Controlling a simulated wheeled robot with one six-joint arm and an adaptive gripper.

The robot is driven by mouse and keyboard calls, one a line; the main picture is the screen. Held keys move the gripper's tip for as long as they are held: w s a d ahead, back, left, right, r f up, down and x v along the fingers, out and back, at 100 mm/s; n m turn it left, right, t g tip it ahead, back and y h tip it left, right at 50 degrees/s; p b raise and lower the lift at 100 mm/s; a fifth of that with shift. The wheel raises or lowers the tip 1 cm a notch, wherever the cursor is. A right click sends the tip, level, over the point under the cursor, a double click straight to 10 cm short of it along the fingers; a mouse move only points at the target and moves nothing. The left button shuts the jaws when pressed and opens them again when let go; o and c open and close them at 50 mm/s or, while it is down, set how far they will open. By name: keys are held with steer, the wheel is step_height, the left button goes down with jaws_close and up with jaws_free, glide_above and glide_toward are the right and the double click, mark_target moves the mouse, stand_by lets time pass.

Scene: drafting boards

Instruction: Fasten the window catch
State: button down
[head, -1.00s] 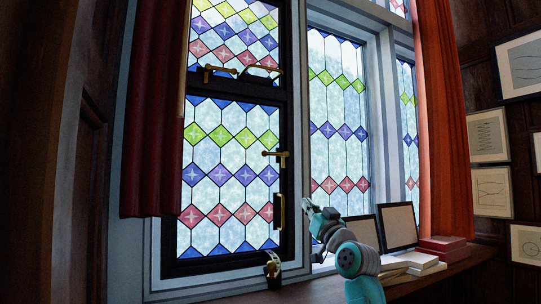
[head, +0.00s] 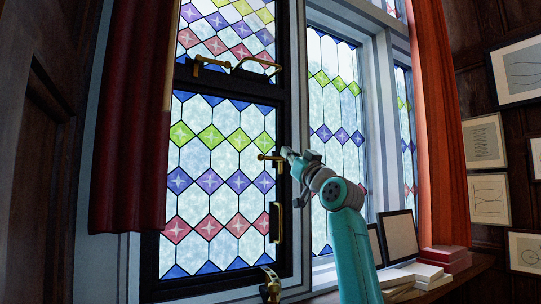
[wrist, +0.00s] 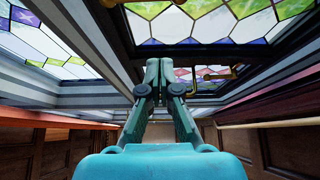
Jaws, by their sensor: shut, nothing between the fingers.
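A brass lever catch (head: 270,157) is on the right stile of the black-framed stained-glass window (head: 283,190). Its lever lies about level, its knob end pointing left. My gripper (head: 286,152) is just right of the catch, very close to it in the head view; I cannot tell whether they touch. In the wrist view my gripper (wrist: 158,68) has its fingers together with nothing between them. A similar brass lever (head: 206,63) and a brass bar handle (head: 256,67) are on the upper pane's lower rail. Brass fittings (wrist: 215,76) show beyond the fingers in the wrist view.
A vertical handle (head: 276,222) sits below the catch, and a brass fitting (head: 270,284) at the bottom of the frame. A red curtain (head: 135,120) hangs left, an orange one (head: 438,120) right. Picture frames (head: 398,236) and books (head: 443,258) stand on the sill.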

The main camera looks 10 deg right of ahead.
steer(key=x, duration=1)
steer(key=shift+w+a+f, duration=0.1)
steer(key=shift+w+f, duration=0.1)
steer(key=shift+f, duration=0.8)
steer(key=shift+w+f, duration=0.15)
steer(key=shift+f, duration=0.85)
steer(key=shift+s+n+y, duration=0.1)
steer(key=shift+n+y, duration=0.3)
